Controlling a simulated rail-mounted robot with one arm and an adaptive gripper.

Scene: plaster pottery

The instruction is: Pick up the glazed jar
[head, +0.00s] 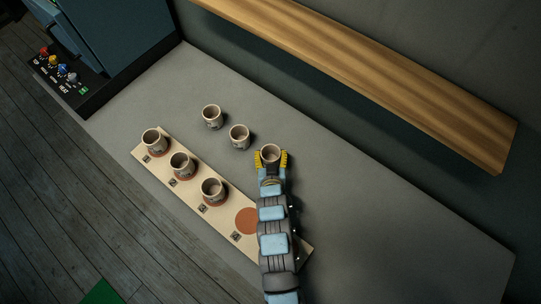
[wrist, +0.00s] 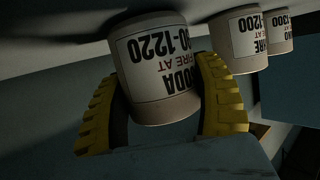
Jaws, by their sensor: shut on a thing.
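A pale beige jar (head: 270,153) stands upright on the grey table, between the yellow fingers of my gripper (head: 271,161). In the wrist view my gripper (wrist: 165,105) is shut on the jar (wrist: 160,60), with one finger on each side. The jar's label is upside down there and reads "SODA", "FIRE AT" and a number ending "0-1220". Whether its base touches the table is hard to tell. Glaze cannot be made out on any jar.
Two similar jars (head: 239,136) (head: 212,116) stand up-left of the held one. A pale board (head: 220,227) carries three jars (head: 182,165) and a bare orange disc (head: 247,221). A wooden shelf (head: 380,75) runs behind. The table's right side is clear.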

